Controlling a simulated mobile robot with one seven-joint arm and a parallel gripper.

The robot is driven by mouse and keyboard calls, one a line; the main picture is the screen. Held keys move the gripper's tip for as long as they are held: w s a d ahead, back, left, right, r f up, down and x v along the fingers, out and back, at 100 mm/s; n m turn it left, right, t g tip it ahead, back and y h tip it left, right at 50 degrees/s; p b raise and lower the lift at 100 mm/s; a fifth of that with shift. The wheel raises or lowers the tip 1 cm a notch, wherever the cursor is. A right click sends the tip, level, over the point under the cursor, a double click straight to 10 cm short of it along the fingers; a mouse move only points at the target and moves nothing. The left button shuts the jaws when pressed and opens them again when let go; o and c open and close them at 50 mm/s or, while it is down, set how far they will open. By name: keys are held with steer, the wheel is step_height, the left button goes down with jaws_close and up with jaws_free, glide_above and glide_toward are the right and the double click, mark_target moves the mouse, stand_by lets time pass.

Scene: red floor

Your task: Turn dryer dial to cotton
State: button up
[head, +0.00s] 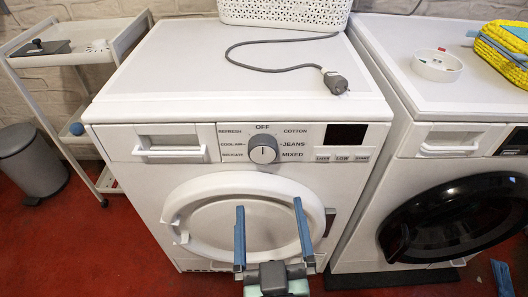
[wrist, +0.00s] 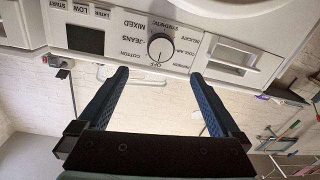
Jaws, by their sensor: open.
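The dryer (head: 130,95) is white, with a control panel across its upper front. Its round dial (head: 263,151) has a grey rim and a white face with a dark mark that appears to point up at OFF. The COTTON label (head: 295,131) is at the dial's upper right, with JEANS and MIXED below it. My gripper (head: 271,204) is open and empty in front of the dryer door, below the dial and apart from it. In the wrist view, the panel is upside down, and the dial (wrist: 160,47) lies beyond my open fingertips, roughly centred between them.
The round door (head: 185,205) is below the panel. A grey cable with a plug (head: 335,82) and a white basket (head: 285,12) lie on top. A second machine (head: 375,45) stands at right, a trolley (head: 90,60) and bin (head: 28,165) at left.

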mark_target(263, 156)
steer(key=w, duration=1.2)
steer(key=shift+w+a+f, duration=0.1)
steer(key=shift+w+a, duration=0.2)
steer(key=shift+a, duration=0.1)
steer(key=c, duration=1.4)
steer(key=shift+m+p, duration=0.3)
steer(key=shift+m, duration=0.1)
steer(key=m+p, duration=0.1)
steer(key=m, duration=0.2)
steer(key=shift+m+p, duration=0.3)
steer(key=shift+p, duration=0.05)
steer(key=shift+a+f+m+p, duration=0.1)
steer(key=shift+m+p, duration=0.75)
steer(key=shift+m, duration=1.45)
steer(key=shift+t, duration=0.3)
